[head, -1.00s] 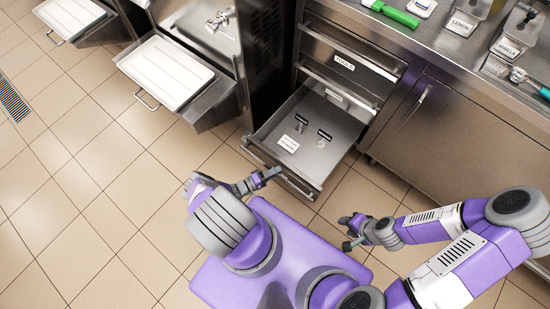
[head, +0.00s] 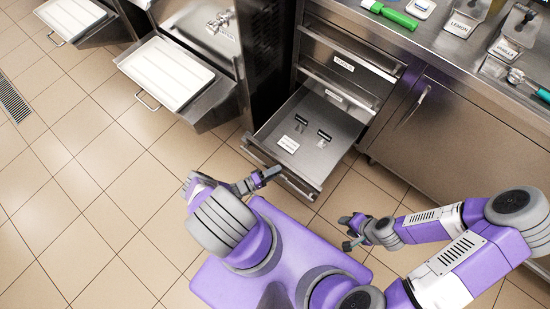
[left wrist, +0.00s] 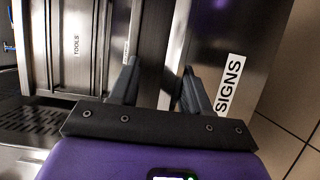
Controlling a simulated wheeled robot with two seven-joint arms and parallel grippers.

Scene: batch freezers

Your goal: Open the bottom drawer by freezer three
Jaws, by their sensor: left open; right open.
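The drawer stack stands left of the cabinet. Its bottom drawer (head: 318,150) is pulled out, with a few small dark and white items lying in it. In the left wrist view, a front labelled SIGNS (left wrist: 250,70) fills the right side. My left gripper (head: 272,174) is at the front edge of the open drawer. It also shows in the left wrist view (left wrist: 158,72), fingers apart. I cannot tell whether it touches the drawer. My right gripper (head: 345,232) is open and empty, above the floor to the right of my base.
The closed TOOLS drawer (head: 350,52) and another closed drawer (head: 338,88) are above the open one. A cabinet door (head: 455,125) is at right. Freezers with white trays (head: 165,72) stand at left. The tiled floor at left is clear.

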